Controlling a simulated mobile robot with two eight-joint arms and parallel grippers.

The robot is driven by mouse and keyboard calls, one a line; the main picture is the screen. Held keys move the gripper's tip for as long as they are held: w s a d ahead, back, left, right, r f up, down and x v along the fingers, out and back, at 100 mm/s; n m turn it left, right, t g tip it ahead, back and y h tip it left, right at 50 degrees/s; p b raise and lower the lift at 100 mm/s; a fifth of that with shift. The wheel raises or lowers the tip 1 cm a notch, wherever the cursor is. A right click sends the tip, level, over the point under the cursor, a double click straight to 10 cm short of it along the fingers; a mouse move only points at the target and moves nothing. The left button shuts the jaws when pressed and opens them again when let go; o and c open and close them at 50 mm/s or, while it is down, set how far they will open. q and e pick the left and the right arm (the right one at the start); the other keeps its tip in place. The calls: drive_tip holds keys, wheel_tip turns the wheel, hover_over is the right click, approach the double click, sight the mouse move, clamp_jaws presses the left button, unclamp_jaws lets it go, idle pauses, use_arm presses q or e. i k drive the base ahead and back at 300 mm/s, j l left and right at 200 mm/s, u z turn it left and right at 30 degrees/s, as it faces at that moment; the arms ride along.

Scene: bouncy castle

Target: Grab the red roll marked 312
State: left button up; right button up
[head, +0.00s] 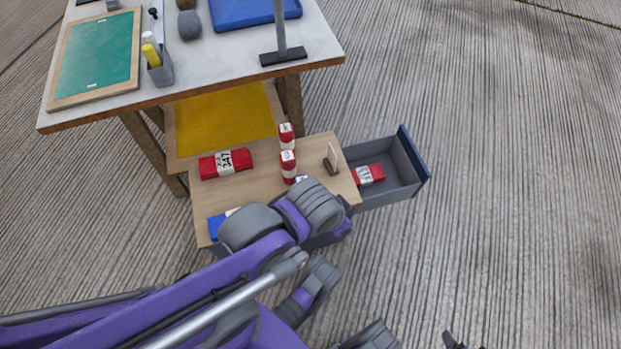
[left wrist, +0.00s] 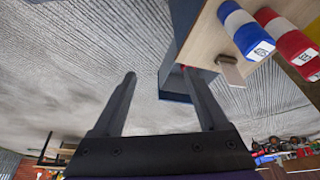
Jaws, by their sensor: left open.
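A red roll with a white label (head: 369,174) lies in the open grey drawer; its number is too small to read. Another red roll (head: 226,163), marked 347, lies on the wooden top. Two red-and-white rolls (head: 288,166) stand upright on that top, numbers unreadable. The left wrist view shows a red roll (left wrist: 288,42) and a blue roll (left wrist: 246,32) on the top. My left gripper (left wrist: 158,78) is open and empty, its fingers near the drawer; in the head view my arm hides it. My right gripper is not clearly shown.
The drawer (head: 412,155) juts out to the right of the wooden top (head: 240,190). A small card holder (head: 331,163) stands near the top's right edge. A higher table (head: 215,75) with a green board (head: 98,55) is behind. The floor to the right is clear.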

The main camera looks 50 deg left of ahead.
sight(289, 165)
drive_tip(key=k+j+u, duration=0.1)
drive_tip(key=u, duration=1.65)
drive_tip(key=k+j+z, duration=0.1)
drive_tip(key=j+z, duration=0.15)
drive_tip(key=j, duration=0.65)
